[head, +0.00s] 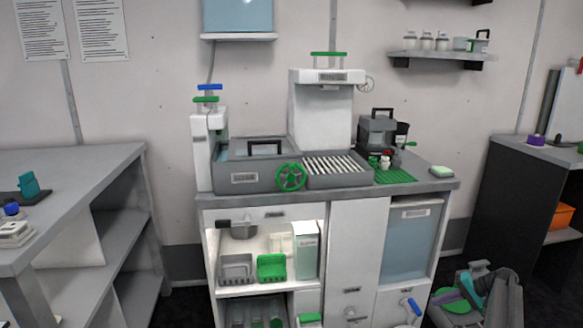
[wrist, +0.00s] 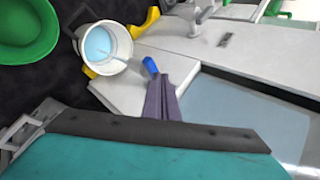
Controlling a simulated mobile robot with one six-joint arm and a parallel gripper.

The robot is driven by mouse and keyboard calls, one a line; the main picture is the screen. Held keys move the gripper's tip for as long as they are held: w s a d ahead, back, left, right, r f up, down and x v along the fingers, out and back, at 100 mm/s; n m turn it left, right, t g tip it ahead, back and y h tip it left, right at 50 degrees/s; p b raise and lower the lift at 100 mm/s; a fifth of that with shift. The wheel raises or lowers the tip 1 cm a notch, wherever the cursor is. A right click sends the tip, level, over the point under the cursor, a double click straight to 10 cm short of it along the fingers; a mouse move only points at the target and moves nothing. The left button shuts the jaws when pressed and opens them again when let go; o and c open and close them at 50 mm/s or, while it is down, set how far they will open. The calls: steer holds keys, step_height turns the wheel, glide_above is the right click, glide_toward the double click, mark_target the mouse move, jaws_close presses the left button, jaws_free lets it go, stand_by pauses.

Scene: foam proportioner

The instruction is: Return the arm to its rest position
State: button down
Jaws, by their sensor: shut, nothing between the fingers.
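My gripper (wrist: 162,78) shows in the wrist view with its two grey-purple fingers together and nothing between them. Its tips are close to a blue handle (wrist: 150,65), and I cannot tell whether they touch. A blue handle (head: 409,306) also shows low on the right side of the white cabinet in the head view. A teal and grey shape (head: 490,290) at the lower right of the head view looks like part of my arm. The gripper's tips are not clear there.
A white bucket (wrist: 105,48) with pale blue liquid stands beside the blue handle. A green round container (wrist: 25,30) is at the upper left. The cabinet's worktop (head: 420,178) is close to my arm. A dark shelf unit (head: 515,170) stands at the right.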

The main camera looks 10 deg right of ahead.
steer(key=s+a+f+n+g+p, duration=0.1)
steer(key=a+f+g+p, duration=0.15)
steer(key=a, duration=0.95)
steer(key=s+a+f+n+g+y+p, duration=0.15)
steer(key=a+p, duration=0.25)
steer(key=a, duration=0.8)
steer(key=s+a+f+n+g+p, duration=0.15)
steer(key=a+p, duration=0.25)
steer(key=a, duration=0.8)
steer(key=s+a+f+n+g+h+p, duration=0.1)
steer(key=s+a+g+h+p, duration=0.2)
steer(key=s+a, duration=0.75)
steer(key=s+a+f+n+g+h+p, duration=0.15)
steer(key=s+a+p, duration=0.5)
steer(key=s, duration=0.75)
steer(key=s+d+r+h, duration=0.1)
steer(key=s+r+h, duration=0.1)
steer(key=s, duration=0.6)
steer(key=s+d+r+g+h+p, duration=0.1)
steer(key=s+r+h, duration=0.1)
steer(key=s, duration=0.6)
steer(key=shift+d+r+n+h, duration=0.15)
steer(key=shift+d+n+h, duration=0.2)
steer(key=shift+n, duration=0.1)
